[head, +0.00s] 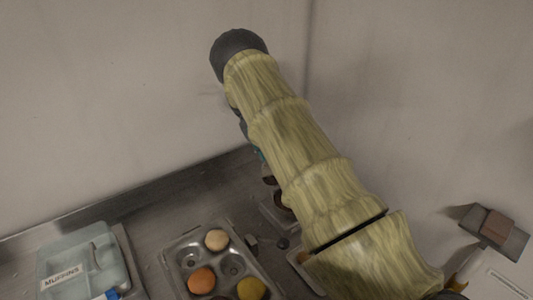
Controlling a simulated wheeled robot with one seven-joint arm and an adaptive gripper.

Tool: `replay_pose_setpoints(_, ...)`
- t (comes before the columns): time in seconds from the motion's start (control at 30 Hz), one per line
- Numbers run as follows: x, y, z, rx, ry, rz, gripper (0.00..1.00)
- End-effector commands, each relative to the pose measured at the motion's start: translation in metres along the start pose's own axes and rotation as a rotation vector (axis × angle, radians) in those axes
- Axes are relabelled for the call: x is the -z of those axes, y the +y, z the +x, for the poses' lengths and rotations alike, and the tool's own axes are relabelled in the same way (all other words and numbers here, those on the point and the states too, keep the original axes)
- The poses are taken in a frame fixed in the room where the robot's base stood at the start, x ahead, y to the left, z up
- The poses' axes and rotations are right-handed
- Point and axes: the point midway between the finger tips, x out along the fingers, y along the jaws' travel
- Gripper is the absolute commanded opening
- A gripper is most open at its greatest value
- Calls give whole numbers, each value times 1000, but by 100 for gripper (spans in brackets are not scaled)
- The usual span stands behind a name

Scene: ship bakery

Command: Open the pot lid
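My arm, in a pale green ribbed cover, crosses the middle of the head view from the lower right to a dark rounded end at the top. My gripper's fingers are not discernible; the arm may hide them. I cannot make out a pot or its lid for certain. Behind the arm's left edge, a brownish, partly hidden object (269,179) shows above the counter; I cannot tell what it is.
A metal counter (150,235) runs along the wall. A muffin tin (172,262) holds several round coloured items. Left of it is a pale blue container (75,262) labelled "MUFFINS". A dark brown box-like object (495,232) is at the right.

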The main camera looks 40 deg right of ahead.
Motion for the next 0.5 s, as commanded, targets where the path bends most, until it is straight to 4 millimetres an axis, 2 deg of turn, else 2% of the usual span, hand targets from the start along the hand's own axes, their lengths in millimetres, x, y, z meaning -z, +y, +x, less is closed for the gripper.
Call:
replay_pose_setpoints(0.03, 1, -15, 18, -6, -15, -10, 30)
replay_pose_setpoints(0.1, 1, -15, 18, -5, -14, -10, 42)
replay_pose_setpoints(0.5, 5, -10, 16, -8, -10, -3, 42)
